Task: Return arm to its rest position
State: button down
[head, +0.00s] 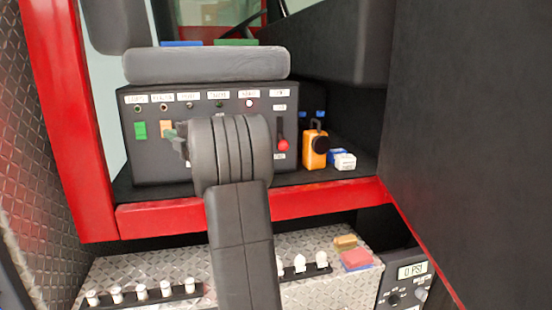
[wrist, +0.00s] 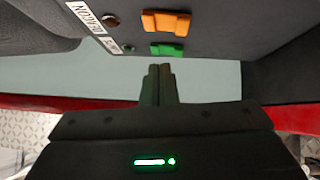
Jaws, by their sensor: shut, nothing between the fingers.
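My arm rises from the bottom middle of the head view and bends in front of a black control panel (head: 230,125). My gripper shows partly at the left of the arm in the head view (head: 178,145), in front of the orange switch (head: 165,127). In the wrist view my gripper (wrist: 158,70) is shut, with its dark fingers together and nothing held. There the orange switch (wrist: 166,23) and the green switch (wrist: 167,49) appear beyond the fingertips. The green switch also shows in the head view (head: 140,130). My arm hides part of the panel's middle.
A red-knobbed lever (head: 282,144) is at the panel's right. An orange device with a black knob (head: 316,148) and a white-and-blue box (head: 343,160) stand on the shelf. A red ledge (head: 320,199) runs below. A dark wall (head: 470,120) closes the right side. White knobs (head: 141,291) line the lower deck.

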jog(key=b+v, duration=0.1)
jog(key=v, duration=0.5)
jog(key=shift+s+d+r, duration=0.2)
jog(key=shift+w+a, duration=0.1)
